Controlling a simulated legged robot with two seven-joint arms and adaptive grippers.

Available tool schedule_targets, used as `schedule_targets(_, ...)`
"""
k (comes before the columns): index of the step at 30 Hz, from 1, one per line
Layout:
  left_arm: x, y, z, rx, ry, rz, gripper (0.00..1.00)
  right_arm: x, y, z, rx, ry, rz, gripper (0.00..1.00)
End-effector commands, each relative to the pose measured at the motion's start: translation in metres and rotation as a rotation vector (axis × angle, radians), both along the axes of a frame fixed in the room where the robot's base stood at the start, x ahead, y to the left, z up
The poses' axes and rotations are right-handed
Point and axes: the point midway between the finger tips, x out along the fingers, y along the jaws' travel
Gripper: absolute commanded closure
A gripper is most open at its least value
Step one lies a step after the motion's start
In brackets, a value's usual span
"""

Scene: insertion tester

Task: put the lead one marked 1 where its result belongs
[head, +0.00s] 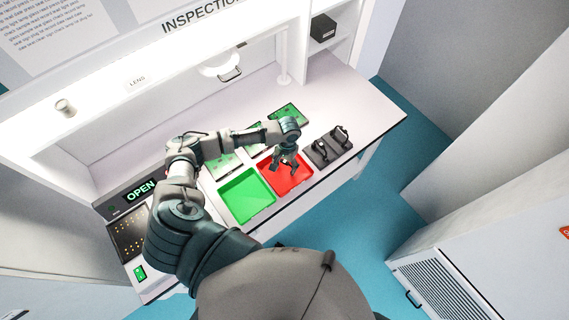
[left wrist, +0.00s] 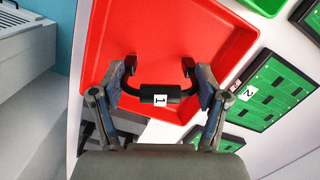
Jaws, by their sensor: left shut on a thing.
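The lead marked 1 (left wrist: 160,98) is a black bent piece with a white label, its two ends pointing away from me in the left wrist view. My left gripper (head: 287,165) is shut on it, with a finger at each side; it also shows in the left wrist view (left wrist: 158,92). It holds the lead over the red tray (head: 292,181), which fills the middle of the left wrist view (left wrist: 165,40). Whether the lead touches the tray floor I cannot tell. A green tray (head: 246,196) stands left of the red one. The display (head: 141,190) reads OPEN. My right gripper is out of view.
Dark stands with black leads (head: 329,149) are right of the red tray. Green boards lie behind the trays, one at the back (head: 287,114) and one marked 2 (left wrist: 271,90). A test panel (head: 130,236) is at the left. The bench's right end is clear.

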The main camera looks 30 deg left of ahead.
Motion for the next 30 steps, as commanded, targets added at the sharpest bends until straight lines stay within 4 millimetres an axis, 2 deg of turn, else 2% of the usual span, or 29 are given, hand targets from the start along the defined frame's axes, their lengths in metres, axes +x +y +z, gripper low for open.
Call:
schedule_targets(1, 0.000, 0.000, 0.000, 0.000, 0.000, 0.000, 0.18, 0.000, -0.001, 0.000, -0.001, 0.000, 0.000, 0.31)
schedule_targets(3, 0.000, 0.000, 0.000, 0.000, 0.000, 0.000, 0.01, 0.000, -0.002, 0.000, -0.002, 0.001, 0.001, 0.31)
schedule_targets(13, 0.000, 0.000, 0.000, 0.000, 0.000, 0.000, 0.00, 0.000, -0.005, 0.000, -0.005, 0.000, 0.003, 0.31)
schedule_targets(17, 0.002, 0.000, 0.009, -0.001, -0.002, 0.001, 0.00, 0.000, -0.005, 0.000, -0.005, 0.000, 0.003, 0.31)
schedule_targets(30, 0.013, -0.001, 0.098, -0.001, -0.003, 0.000, 0.00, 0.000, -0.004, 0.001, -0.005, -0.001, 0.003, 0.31)
